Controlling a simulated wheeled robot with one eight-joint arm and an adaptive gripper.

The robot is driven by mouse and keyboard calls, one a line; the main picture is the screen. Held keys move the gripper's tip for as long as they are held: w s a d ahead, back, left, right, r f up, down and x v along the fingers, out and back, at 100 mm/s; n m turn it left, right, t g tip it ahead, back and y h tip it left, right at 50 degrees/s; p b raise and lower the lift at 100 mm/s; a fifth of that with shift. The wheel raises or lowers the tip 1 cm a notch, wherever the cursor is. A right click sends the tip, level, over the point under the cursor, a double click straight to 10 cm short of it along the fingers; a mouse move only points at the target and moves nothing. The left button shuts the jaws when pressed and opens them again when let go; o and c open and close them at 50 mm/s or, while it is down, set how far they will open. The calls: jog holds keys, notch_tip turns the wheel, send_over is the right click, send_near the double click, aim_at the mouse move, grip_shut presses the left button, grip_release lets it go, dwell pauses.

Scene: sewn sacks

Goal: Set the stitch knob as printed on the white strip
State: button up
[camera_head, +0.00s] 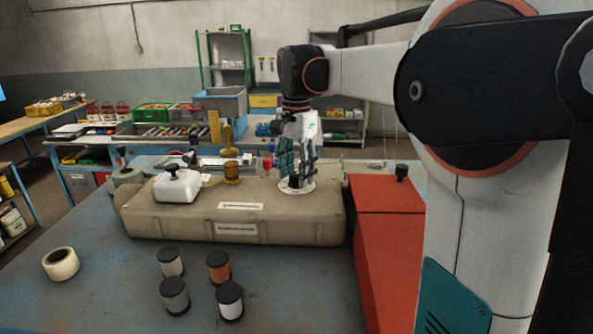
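A beige machine body (180,222) lies along the blue table. A white strip (241,206) is on its top, and a paler label plate (236,229) is on its front face; the print on both is too small to read. A round white dial plate (308,187) is at the right of the top. My gripper (295,178) points down right over this plate, its fingers around or just above the middle. A small dark part shows between the fingertips, likely the stitch knob, mostly hidden. I cannot tell whether the fingers touch it, nor where it points.
A red box (386,194) with a black knob stands right of the body. A white block (176,187) with a black knob and a brown spool (232,172) are on or behind the body. Several thread spools (230,301) and a tape roll (61,264) stand in front.

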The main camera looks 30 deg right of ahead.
aim_at(297, 174)
dwell(0.3)
notch_tip(297, 174, up, 12)
dwell(0.5)
jog(key=shift+f, duration=0.1)
dwell(0.4)
